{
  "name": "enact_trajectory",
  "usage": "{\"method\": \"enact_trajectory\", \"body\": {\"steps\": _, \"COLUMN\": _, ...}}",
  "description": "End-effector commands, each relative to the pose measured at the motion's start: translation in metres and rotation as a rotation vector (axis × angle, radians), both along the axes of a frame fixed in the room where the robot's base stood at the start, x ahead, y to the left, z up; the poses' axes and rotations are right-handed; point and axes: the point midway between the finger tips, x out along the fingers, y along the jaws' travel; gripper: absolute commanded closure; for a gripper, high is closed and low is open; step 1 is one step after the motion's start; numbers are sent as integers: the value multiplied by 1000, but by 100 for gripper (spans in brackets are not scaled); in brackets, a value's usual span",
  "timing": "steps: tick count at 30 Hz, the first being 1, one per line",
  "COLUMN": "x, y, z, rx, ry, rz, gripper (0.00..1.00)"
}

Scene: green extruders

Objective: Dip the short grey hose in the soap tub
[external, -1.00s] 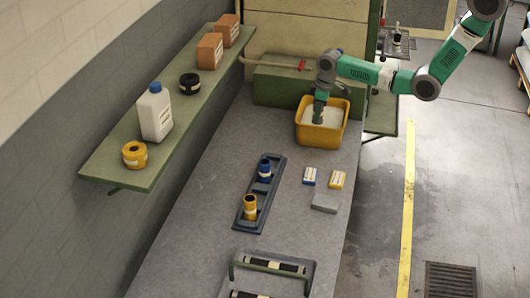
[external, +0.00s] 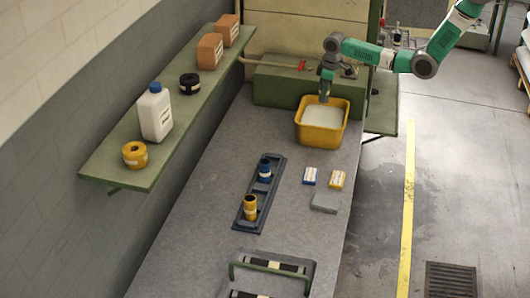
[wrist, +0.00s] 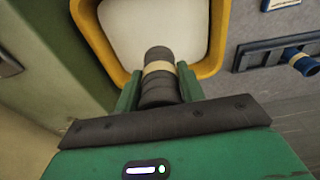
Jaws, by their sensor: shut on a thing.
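The soap tub (external: 304,131) is yellow and holds pale, whitish soap. It stands at the far end of the grey bench, and its rim also shows in the wrist view (wrist: 210,68). My gripper (external: 325,96) is above the back part of the tub. In the wrist view my gripper (wrist: 158,92) is shut on the short grey hose (wrist: 158,60), which is dark grey with a tan band. The hose's free end points towards the soap and appears above it. In the external view the hose is small and hard to make out.
A green block (external: 275,88) stands behind the tub. A shelf (external: 127,170) runs along the left wall.

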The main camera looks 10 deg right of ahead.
Motion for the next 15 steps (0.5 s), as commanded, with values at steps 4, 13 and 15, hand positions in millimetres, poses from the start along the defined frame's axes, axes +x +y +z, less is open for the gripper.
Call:
{"method": "enact_trajectory", "body": {"steps": 4, "x": 0, "y": 0, "z": -13, "rx": 0, "ry": 0, "rz": 0, "gripper": 90}}
{"method": "enact_trajectory", "body": {"steps": 13, "x": 0, "y": -1, "z": -51, "rx": -1, "ry": 0, "rz": -1, "gripper": 90}}
{"method": "enact_trajectory", "body": {"steps": 15, "x": 0, "y": 0, "z": -60, "rx": 0, "ry": -1, "rz": -1, "gripper": 90}}
